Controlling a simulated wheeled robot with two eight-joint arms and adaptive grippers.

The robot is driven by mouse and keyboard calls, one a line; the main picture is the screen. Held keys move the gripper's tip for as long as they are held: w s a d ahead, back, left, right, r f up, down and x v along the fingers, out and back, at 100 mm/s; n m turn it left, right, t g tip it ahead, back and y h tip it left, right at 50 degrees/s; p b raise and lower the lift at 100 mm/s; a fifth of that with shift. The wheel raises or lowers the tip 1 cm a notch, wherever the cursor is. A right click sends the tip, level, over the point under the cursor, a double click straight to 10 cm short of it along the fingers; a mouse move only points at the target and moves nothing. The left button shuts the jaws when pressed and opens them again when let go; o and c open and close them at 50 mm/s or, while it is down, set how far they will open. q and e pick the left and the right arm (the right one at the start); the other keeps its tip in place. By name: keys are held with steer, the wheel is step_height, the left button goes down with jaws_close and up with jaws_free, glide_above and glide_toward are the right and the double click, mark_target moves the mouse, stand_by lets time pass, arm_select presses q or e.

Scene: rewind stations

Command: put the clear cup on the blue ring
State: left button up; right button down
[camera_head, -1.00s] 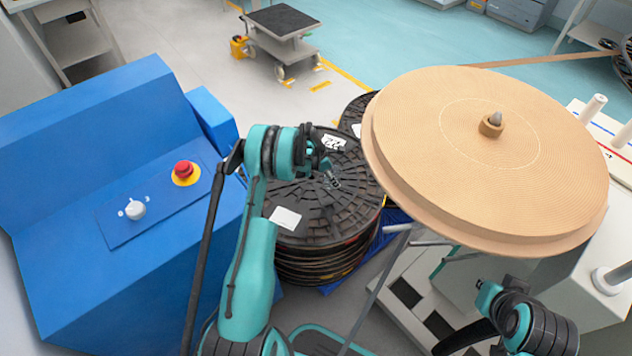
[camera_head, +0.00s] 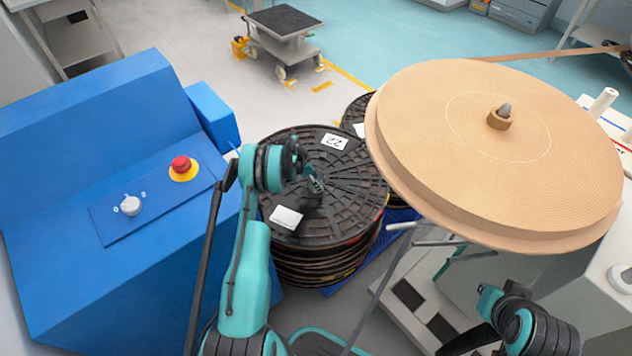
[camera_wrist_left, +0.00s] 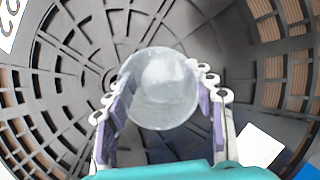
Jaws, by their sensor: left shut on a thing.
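The clear cup (camera_wrist_left: 163,88) is a round, see-through vessel in the left wrist view, between the purple-padded fingers. My left gripper (camera_head: 315,184) is shut on it above the black reel (camera_head: 350,180); the fingers also show in the left wrist view (camera_wrist_left: 165,105). The cup is too small to make out in the head view. I see no blue ring in either view. My right gripper (camera_head: 487,298) is at the lower right, below the big tan roll; its fingers cannot be made out.
A blue console (camera_head: 120,270) with a red button (camera_head: 181,165) stands at left. The tan roll (camera_head: 430,130) overhangs the right side, with a metal frame (camera_head: 400,255) below it.

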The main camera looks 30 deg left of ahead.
arm_select(q)
steer(key=shift+f, duration=0.1)
steer(key=o, duration=0.7)
steer(key=shift+c, duration=0.2)
steer(key=o, duration=0.3)
steer(key=shift+o, duration=0.2)
